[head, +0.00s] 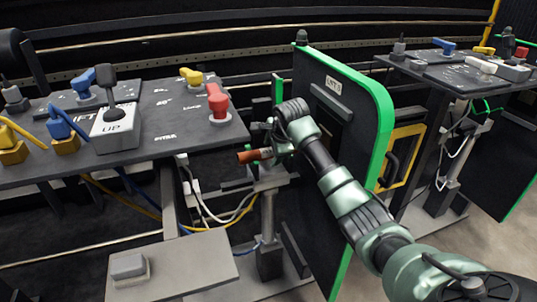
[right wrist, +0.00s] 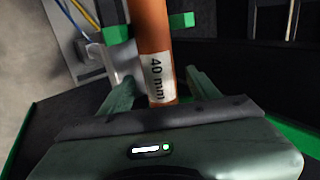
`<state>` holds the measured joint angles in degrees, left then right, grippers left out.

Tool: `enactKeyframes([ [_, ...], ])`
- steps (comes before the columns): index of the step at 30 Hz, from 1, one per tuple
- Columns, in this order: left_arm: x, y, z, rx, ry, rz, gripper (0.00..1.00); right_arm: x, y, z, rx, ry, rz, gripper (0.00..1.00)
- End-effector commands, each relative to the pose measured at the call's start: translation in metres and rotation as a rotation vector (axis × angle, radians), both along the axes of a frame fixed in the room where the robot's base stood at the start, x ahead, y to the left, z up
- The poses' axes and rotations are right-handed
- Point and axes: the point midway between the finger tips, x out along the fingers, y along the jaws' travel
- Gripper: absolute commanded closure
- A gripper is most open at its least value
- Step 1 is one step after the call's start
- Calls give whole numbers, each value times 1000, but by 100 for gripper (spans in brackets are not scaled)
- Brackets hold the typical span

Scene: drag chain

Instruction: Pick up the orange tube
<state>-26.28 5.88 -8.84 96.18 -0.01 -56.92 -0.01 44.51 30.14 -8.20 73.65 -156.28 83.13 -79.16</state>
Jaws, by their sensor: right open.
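The orange tube (head: 249,156) lies roughly level near the middle of the head view, low beside the green-edged black panel. In the right wrist view the tube (right wrist: 152,40) is large, with a white label reading "40 mm". My right gripper (head: 268,150) is at the tube, its jaws open. In the wrist view one finger stands on each side of the tube, with gaps showing between. The gripper hides part of the tube in the head view. My left gripper is not in view.
A control desk (head: 170,140) with a red knob (head: 218,103) stands at the left. The green-edged panel (head: 345,120) rises close to my right arm. A grey post (head: 268,225) and loose cables (head: 215,222) are below the tube. A green block (right wrist: 116,34) sits beside the tube.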

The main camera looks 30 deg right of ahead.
Motion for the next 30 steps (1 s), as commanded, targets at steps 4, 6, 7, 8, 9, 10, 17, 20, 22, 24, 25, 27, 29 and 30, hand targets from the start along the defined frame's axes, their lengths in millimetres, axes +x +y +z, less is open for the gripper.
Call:
enactKeyframes([
  [4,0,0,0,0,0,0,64,0,0,0,0,0,0,67],
  [6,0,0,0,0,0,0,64,0,0,0,0,0,0,86],
  [7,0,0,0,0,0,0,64,0,0,0,0,0,0,95],
  [8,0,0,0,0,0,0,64,0,0,0,0,0,0,100],
  [9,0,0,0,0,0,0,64,0,0,0,0,0,0,100],
  [10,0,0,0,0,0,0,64,0,0,0,0,0,0,100],
  [17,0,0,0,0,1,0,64,0,0,2,1,-2,0,100],
  [20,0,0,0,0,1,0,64,0,0,6,1,-3,0,100],
  [22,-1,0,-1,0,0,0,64,1,-1,12,-1,-5,-1,100],
  [24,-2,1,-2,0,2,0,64,1,-1,19,-1,-6,0,100],
  [25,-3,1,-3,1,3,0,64,1,-1,24,-2,-6,-1,100],
  [27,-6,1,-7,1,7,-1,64,0,-2,37,-2,-7,-1,100],
  [29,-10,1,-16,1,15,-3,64,1,-1,50,-3,-9,-1,100],
  [30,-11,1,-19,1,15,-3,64,1,-2,60,-3,-8,-1,100],
])
